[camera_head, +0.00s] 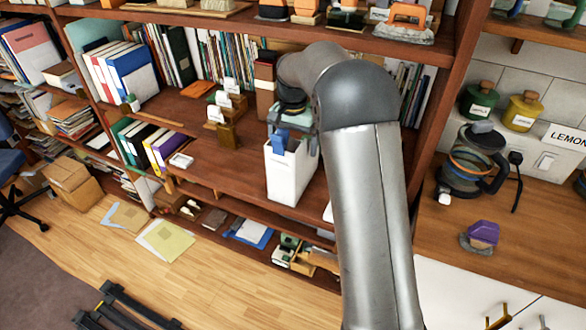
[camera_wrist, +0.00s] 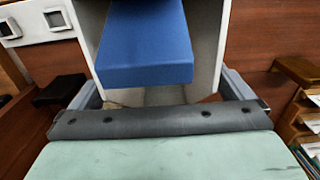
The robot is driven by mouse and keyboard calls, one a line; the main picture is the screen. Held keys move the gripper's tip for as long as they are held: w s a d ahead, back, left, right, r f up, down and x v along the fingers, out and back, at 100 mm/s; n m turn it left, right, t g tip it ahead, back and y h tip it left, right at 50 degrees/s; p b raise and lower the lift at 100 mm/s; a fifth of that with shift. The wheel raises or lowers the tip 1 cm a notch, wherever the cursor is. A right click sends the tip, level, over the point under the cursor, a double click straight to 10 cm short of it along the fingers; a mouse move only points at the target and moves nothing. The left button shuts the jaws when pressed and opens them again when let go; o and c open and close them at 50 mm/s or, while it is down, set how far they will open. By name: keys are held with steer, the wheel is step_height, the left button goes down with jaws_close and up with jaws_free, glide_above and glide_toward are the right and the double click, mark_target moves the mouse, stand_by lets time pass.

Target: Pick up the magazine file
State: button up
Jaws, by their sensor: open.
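The white magazine file (camera_head: 288,178) stands upright on the wooden shelf, near its front edge. A blue item (camera_head: 278,145) sticks up out of its open top. My gripper (camera_head: 292,118) is over the top of the file. In the wrist view the white file (camera_wrist: 222,35) and the blue item (camera_wrist: 145,45) fill the space ahead of my gripper (camera_wrist: 161,88). One grey finger shows on each side of the file. The jaws are open; whether either finger touches the file is not clear. My arm hides part of the shelf behind.
Small card holders (camera_head: 217,112) stand left of the file. A brown box (camera_head: 265,82) and a row of books (camera_head: 215,55) stand behind it. An upper shelf (camera_head: 270,25) runs overhead. An upright rack post (camera_head: 447,95) is at the right.

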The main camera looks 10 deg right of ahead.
steer(key=shift+f, duration=0.45)
steer(key=shift+c, duration=0.3)
steer(key=c, duration=2)
steer(key=shift+w+r, duration=0.1)
steer(key=shift+r, duration=0.1)
